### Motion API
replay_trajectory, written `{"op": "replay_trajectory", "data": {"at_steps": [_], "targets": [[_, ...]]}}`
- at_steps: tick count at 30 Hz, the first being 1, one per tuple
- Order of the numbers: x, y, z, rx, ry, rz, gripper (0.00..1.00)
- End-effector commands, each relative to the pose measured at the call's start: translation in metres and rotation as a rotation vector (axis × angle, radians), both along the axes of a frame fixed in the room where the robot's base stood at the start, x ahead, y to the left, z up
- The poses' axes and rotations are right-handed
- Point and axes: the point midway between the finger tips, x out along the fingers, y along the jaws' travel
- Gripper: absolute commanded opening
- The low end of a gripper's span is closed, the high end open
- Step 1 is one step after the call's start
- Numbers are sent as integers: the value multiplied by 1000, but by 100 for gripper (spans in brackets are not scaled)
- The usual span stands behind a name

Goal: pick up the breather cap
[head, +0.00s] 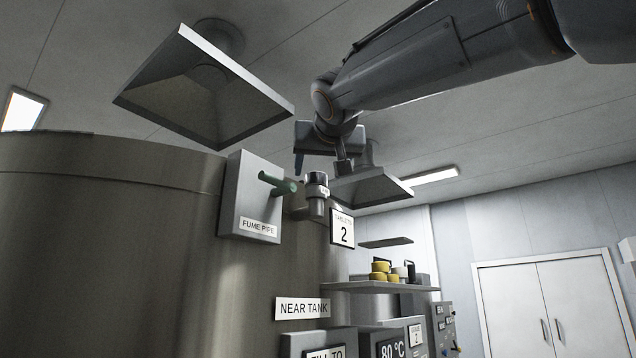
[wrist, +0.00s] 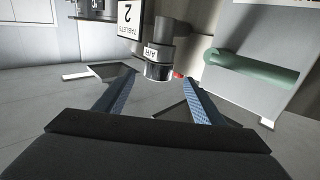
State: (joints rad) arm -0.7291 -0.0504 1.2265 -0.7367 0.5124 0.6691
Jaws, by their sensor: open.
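The breather cap (head: 316,179) is a small dark cylinder with a pale band, sitting on top of a short grey elbow pipe on the near tank's side. In the wrist view the cap (wrist: 158,71) shows upside down, with an "AIR" label. My gripper (head: 321,166) is open, with its fingers pointing down just above the cap in the head view. In the wrist view the blue-padded fingers (wrist: 159,88) are apart and the cap appears between and beyond their tips. Nothing is held. I cannot tell whether the fingers overlap the cap in depth.
A "FUME PIPE" panel (head: 246,203) with a green handle (head: 277,184) stands close left of the cap. A "TABLETS 2" sign (head: 342,229) is just right. A shelf (head: 375,287) holds yellow items. A hood (head: 205,92) hangs upper left.

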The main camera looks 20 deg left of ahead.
Motion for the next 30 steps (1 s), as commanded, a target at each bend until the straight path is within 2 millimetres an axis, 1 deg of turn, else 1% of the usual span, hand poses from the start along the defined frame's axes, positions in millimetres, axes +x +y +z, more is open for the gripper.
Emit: {"op": "replay_trajectory", "data": {"at_steps": [5,16,20,26,27,29,30], "targets": [[12,6,1,-1,1,3,63],[50,16,2,0,1,1,63],[57,17,1,-1,1,-1,63],[57,17,0,0,0,-1,63],[57,17,0,0,0,-1,61],[57,17,0,0,0,-1,51],[57,17,0,0,0,-1,44]]}}
